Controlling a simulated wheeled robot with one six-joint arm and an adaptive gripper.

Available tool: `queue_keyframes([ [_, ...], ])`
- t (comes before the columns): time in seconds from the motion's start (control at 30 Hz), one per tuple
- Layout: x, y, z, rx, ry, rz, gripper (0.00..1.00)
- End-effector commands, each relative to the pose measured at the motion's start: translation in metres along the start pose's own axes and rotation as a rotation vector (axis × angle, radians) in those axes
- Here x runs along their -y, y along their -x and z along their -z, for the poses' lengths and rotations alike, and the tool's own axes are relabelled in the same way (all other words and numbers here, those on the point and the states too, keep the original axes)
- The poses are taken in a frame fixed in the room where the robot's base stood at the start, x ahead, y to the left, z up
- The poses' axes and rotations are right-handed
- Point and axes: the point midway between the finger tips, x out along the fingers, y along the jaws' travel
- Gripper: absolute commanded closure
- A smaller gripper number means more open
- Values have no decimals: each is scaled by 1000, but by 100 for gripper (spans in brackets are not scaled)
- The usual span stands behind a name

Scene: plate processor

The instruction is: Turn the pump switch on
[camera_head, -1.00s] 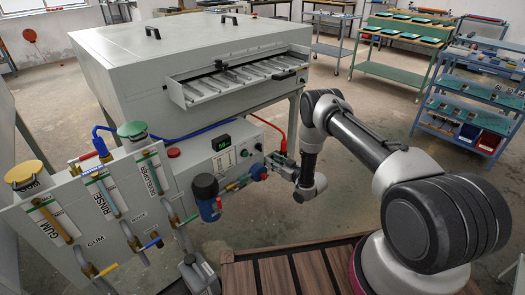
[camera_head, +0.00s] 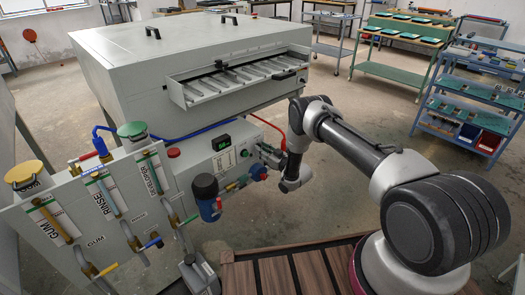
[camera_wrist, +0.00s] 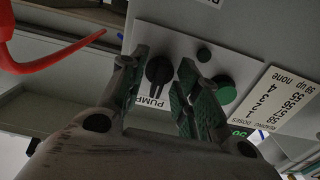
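The pump switch (camera_wrist: 158,72) is a black rotary knob on a light grey panel, with a "PUMP" label beside it, in the wrist view. My gripper (camera_wrist: 162,60) is open, with one finger on either side of the knob in that view. A gap shows between the knob and the right finger; I cannot tell whether either finger touches it or how deep they reach. In the head view my gripper (camera_head: 262,150) is at the right end of the processor's control panel (camera_head: 226,162). The switch is too small to make out there.
A red hose (camera_wrist: 40,62) hangs at the left. In the head view a blue filter housing (camera_head: 207,198) stands left of my gripper, below the open tray (camera_head: 240,75).

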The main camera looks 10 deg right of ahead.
Motion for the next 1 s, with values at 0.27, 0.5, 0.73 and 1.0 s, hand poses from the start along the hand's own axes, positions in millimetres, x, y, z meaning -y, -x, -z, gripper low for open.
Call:
queue_keyframes([
  [0.27, 0, 0, 0, 0, 0, 0, 100],
  [0.5, 0, 0, 0, 0, -14, 0, 100],
  [0.73, 0, 0, 0, -1, -105, 0, 100],
  [1.0, 0, 0, 0, -1, -325, 0, 100],
])
